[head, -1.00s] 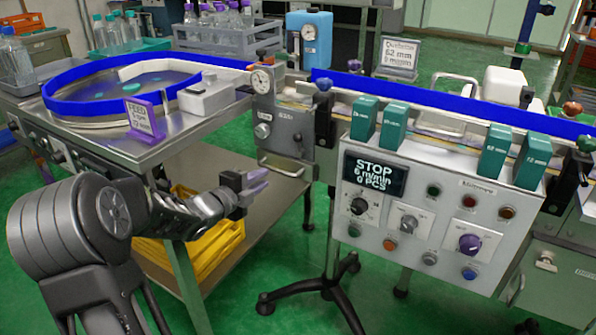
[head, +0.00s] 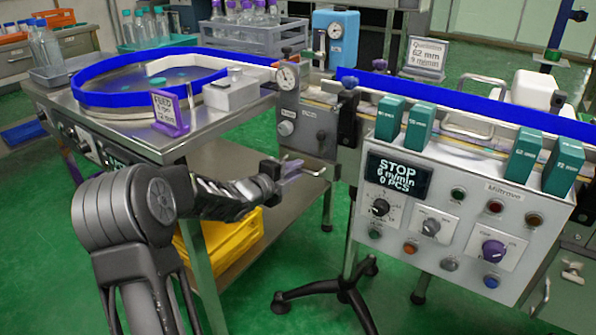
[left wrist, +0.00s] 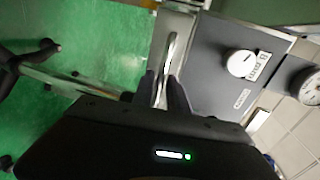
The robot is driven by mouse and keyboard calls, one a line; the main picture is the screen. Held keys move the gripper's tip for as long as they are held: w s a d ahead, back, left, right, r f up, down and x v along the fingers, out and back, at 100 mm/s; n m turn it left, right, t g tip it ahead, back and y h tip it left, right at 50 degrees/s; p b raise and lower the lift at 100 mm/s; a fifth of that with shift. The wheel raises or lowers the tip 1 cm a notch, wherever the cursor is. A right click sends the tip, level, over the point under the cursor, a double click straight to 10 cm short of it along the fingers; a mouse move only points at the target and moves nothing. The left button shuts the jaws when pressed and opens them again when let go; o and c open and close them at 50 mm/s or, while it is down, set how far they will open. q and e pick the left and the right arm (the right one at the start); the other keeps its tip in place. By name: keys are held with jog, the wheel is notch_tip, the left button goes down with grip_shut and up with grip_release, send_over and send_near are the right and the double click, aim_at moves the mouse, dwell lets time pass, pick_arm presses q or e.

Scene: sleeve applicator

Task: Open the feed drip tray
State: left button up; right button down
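The feed drip tray, with a bright metal bar handle (head: 312,172), is at the bottom of the grey feed unit (head: 305,128) in the head view. In the left wrist view the handle (left wrist: 171,58) runs down between my fingers, beside the pale metal tray front (left wrist: 164,38). My left gripper (head: 292,170) is at the handle in the head view. In the left wrist view its two dark fingers (left wrist: 163,90) stand apart, one on each side of the handle. Whether they touch it is hard to tell. The tray appears closed. My right gripper is not in view.
A control panel (head: 458,232) showing STOP stands to the right of the feed unit. A steel table with a blue-rimmed round feeder (head: 95,100) is at left, with a yellow crate (head: 225,243) on its lower shelf. A black stand foot (head: 330,297) is on the green floor.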

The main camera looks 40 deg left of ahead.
pick_arm(q)
jog(key=shift+w+f, duration=0.15)
jog(key=shift+w, duration=0.7)
jog(key=shift+c, duration=0.6)
grip_shut()
